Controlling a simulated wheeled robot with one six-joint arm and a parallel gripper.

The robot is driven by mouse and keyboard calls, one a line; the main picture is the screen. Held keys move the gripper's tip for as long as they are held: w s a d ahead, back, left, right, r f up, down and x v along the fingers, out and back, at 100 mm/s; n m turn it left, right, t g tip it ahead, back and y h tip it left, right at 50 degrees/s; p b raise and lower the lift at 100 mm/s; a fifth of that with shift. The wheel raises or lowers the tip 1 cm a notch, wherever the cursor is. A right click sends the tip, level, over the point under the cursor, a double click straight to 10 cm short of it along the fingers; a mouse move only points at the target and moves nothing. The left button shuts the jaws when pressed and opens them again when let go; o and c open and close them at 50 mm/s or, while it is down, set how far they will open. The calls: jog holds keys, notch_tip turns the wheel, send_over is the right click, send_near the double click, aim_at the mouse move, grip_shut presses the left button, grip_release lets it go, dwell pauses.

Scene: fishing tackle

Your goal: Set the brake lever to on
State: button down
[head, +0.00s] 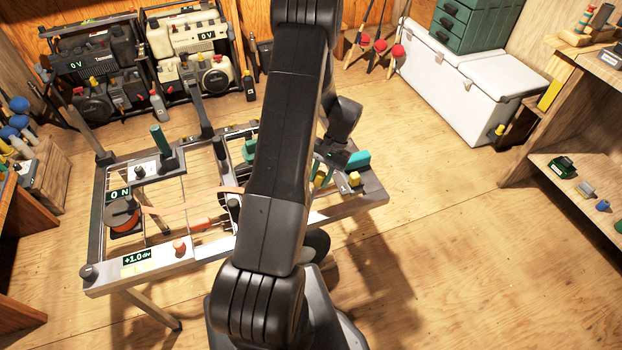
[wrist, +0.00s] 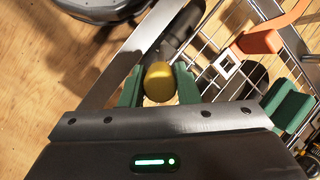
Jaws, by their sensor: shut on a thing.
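In the wrist view, my gripper (wrist: 158,88) is shut on a yellow rounded knob (wrist: 158,82), with one green finger on each side of it. A dark shaft (wrist: 180,35) shows just beyond the knob. This looks like the brake lever, but no label on it can be read and its on or off setting cannot be told. In the head view, my arm crosses the metal-framed bench and hides much of the gripper and the held knob.
The frame carries a "0 N" display (head: 118,194), an orange reel (head: 123,216) and a "+1.0" display (head: 137,257). A green block (wrist: 287,105) and an orange part (wrist: 260,41) lie right of my fingers in the wrist view. A white cooler (head: 455,85) stands behind; the right floor is clear.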

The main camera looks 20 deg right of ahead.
jog(key=shift+w+d+f, duration=0.1)
jog(key=shift+d, duration=0.4)
jog(key=c, duration=1.1)
grip_release()
jog(key=shift+d, duration=0.15)
jog(key=v, duration=1.3)
jog(key=shift+d+r, duration=0.2)
jog(key=shift+d, duration=0.15)
jog(key=shift+f, duration=0.1)
jog(key=shift+y, duration=0.3)
jog(key=x, duration=1.3)
jog(key=shift+a+f, duration=0.2)
jog(key=shift+f, duration=0.15)
